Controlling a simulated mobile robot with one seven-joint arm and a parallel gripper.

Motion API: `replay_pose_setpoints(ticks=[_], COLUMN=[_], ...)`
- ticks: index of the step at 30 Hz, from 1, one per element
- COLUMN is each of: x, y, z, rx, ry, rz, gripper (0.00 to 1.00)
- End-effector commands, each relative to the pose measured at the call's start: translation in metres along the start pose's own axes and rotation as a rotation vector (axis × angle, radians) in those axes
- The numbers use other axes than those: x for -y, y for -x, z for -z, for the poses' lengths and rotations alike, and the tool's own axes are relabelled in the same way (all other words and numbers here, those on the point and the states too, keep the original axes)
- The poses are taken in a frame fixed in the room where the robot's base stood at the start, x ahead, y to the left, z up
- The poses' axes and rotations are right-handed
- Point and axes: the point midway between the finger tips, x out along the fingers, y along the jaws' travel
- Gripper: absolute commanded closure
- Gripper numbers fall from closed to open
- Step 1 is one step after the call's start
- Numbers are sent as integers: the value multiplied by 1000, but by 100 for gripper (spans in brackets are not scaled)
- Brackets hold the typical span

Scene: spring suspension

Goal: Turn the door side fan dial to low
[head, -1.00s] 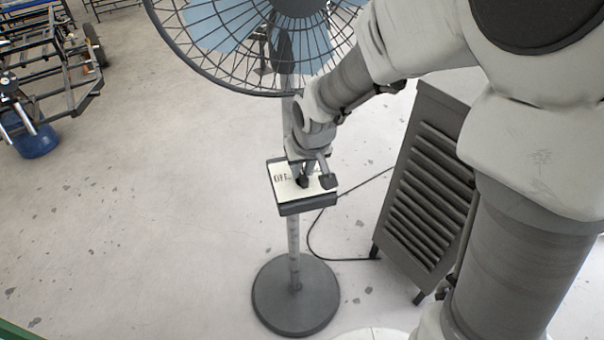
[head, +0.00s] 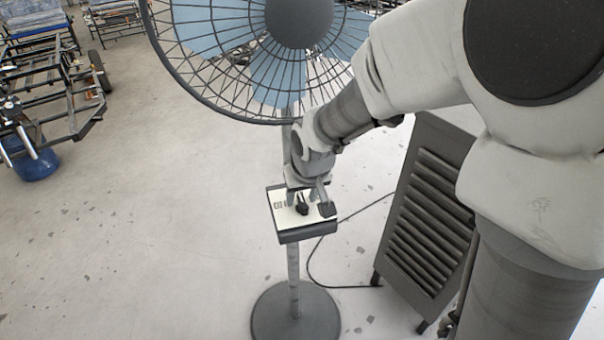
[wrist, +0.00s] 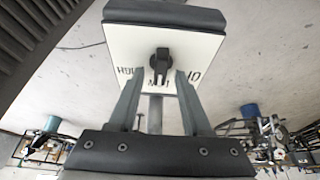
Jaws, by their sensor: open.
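The fan (head: 265,75) stands on a pole with a white control panel (head: 283,217) in a dark housing. A black dial (head: 302,207) sits on that panel. My gripper (head: 304,195) is at the panel. In the wrist view my gripper (wrist: 160,76) is open, one finger on each side of the dial's lower part, with gaps visible. The fingers partly hide the printed labels, which are hard to read.
A grey louvred cabinet (head: 425,220) stands close on the right. A dark cable (head: 330,285) runs on the floor from the fan. A metal frame cart (head: 50,90) and a blue bucket (head: 37,165) are at the left.

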Motion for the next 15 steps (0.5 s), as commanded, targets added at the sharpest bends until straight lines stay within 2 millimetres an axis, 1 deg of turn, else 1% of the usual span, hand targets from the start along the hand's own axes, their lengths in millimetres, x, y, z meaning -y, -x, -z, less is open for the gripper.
replay_pose_setpoints(ticks=[2,5,8,15], x=[0,0,-1,0], y=[4,16,35,91], z=[0,1,2,2], rx=[-1,-2,-4,-7], ry=[-1,-2,-1,-1], rz=[0,0,-1,0], gripper=[51,51,51,51])
